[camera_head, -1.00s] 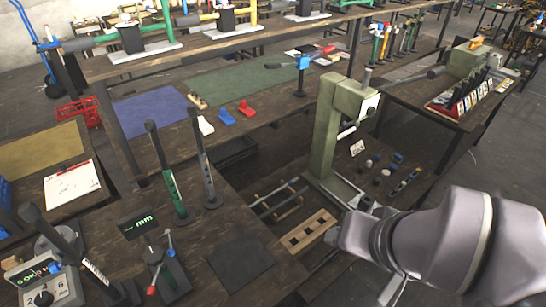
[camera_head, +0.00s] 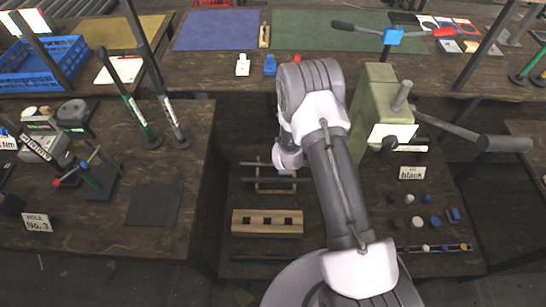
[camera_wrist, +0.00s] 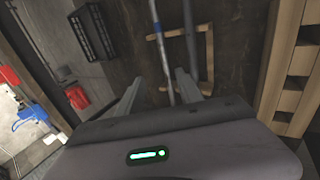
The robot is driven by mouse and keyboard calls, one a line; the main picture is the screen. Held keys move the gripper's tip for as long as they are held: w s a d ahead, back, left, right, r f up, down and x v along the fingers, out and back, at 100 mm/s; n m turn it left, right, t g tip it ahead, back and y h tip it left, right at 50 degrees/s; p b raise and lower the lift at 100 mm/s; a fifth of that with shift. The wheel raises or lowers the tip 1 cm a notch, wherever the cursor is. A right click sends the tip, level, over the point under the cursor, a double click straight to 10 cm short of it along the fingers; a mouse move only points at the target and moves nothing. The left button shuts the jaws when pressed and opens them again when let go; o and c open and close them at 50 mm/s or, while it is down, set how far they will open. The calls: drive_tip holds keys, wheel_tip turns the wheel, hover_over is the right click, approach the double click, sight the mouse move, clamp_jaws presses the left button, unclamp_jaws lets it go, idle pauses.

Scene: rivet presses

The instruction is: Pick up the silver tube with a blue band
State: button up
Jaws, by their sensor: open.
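My arm hides the gripper in the head view.
A pale wooden block with square holes (camera_head: 267,223) lies in front of the rack. A green press (camera_head: 372,105) with a long lever stands to the right. A black crate (camera_wrist: 92,32) shows at upper left in the wrist view. Small caps (camera_head: 409,199) lie right of my arm.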

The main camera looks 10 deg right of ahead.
drive_tip(key=b+x, duration=0.2)
drive_tip(key=x, duration=0.3)
drive_tip(key=a+b+x, duration=0.1)
drive_tip(key=b+x, duration=0.2)
drive_tip(key=x, duration=0.2)
drive_tip(key=b+x, duration=0.2)
drive_tip(key=x, duration=0.4)
drive_tip(key=shift+s+a+f, duration=0.25)
drive_tip(key=shift+f, duration=0.15)
drive_tip(key=shift+w+r, duration=0.1)
drive_tip(key=shift+c, duration=0.4)
clamp_jaws()
